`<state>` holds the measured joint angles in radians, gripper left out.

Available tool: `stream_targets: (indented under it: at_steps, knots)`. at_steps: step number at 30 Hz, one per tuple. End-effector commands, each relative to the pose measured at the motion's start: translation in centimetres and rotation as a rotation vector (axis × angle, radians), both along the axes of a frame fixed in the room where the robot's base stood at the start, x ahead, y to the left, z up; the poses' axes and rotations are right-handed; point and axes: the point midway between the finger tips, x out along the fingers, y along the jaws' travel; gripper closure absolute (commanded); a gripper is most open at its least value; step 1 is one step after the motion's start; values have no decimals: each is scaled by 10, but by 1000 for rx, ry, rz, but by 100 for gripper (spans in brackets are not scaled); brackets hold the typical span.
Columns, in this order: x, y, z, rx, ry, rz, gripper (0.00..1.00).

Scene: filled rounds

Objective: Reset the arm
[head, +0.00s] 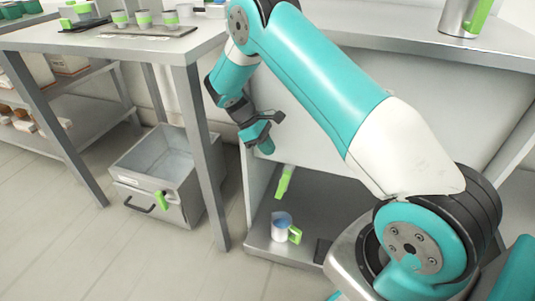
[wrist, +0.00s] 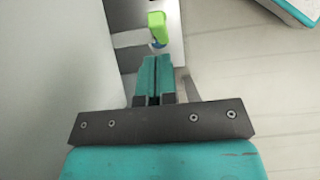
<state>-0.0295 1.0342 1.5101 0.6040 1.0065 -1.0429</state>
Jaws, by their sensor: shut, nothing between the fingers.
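My gripper (head: 267,147) hangs from my bent teal and white arm in the head view. It points down in front of the open-fronted cabinet (head: 258,232), above its lower shelf. In the wrist view its two teal fingers (wrist: 158,62) are together with nothing held between them. Just beyond the fingertips is a green part (wrist: 157,27); I cannot tell which object it belongs to. A white mug (head: 281,229) with a green handle stands on the low shelf, below the gripper and apart from it. A green handle-like piece (head: 285,182) shows above the mug.
A table (head: 150,44) with a tray of cups (head: 146,32) stands at left. A steel jug (head: 458,17) stands on the counter at upper right. Floor (head: 75,240) at lower left is clear.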

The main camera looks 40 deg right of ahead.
Motion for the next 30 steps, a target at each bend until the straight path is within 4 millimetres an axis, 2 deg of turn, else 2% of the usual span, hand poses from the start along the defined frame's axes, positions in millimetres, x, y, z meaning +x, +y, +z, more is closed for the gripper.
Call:
stream_targets:
  at_steps: [20,23,25,28,30]
  knots:
    - [1,2,6,4,-10,2,100]
    - [1,13,23,19,-45,7,100]
    - [-1,26,44,43,-90,11,100]
    - [-11,55,85,99,-179,17,100]
    - [-26,79,113,151,-242,15,100]
